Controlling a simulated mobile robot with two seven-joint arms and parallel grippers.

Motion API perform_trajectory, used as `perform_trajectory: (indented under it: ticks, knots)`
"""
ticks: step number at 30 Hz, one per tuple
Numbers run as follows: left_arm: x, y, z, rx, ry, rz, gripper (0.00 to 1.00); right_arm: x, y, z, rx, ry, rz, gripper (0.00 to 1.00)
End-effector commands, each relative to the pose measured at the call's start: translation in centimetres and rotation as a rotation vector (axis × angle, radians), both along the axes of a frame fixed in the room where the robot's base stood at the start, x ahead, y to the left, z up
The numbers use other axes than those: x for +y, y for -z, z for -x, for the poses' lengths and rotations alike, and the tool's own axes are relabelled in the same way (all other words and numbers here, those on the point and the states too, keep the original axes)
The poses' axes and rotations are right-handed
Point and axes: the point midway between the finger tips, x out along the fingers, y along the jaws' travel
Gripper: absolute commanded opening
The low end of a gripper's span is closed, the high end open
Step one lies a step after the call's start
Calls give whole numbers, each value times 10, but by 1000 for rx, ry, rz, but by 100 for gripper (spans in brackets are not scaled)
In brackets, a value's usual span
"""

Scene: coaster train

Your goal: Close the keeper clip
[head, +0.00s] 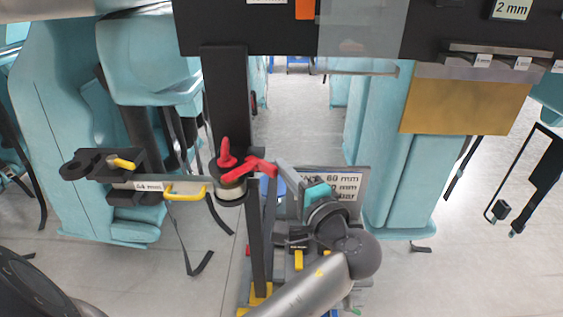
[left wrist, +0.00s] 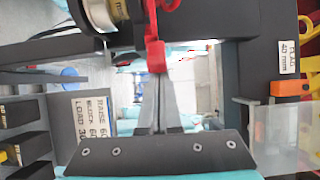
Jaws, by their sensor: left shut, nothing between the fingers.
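A red lever-like piece (head: 262,168), which looks like the keeper clip, sits at the round post head (head: 231,188) beside an upright red knob (head: 227,155). Its free end reaches right. In the left wrist view the red piece (left wrist: 154,52) hangs down to the fingertips. My left gripper (head: 281,164) is shut and empty, its tips at the right end of the red piece, touching or nearly so. The shut fingers show in the left wrist view (left wrist: 158,80). I cannot tell whether the clip is fully closed. My right gripper is not in view.
A grey bar with a yellow handle (head: 187,192) runs left from the post to a black block (head: 125,165). A label plate (head: 350,188) stands behind my left gripper. A dark beam (head: 270,30) crosses above. Teal seats (head: 150,60) flank the open floor.

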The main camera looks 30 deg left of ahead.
Motion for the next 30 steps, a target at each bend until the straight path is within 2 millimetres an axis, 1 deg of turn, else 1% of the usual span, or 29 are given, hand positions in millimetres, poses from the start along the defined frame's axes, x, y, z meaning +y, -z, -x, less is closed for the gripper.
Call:
perform_trajectory:
  ticks: [1,3,10,16,26,30]
  knots:
    - [-2,0,1,-1,1,0,0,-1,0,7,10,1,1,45]
    - [-3,0,3,-1,0,0,0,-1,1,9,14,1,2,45]
    - [-3,0,3,-1,-1,1,0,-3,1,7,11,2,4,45]
    - [-3,0,3,0,7,0,0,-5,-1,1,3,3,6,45]
    - [-3,-1,4,1,70,-1,0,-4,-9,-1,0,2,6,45]
    - [-2,-1,5,2,116,-1,0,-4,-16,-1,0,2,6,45]
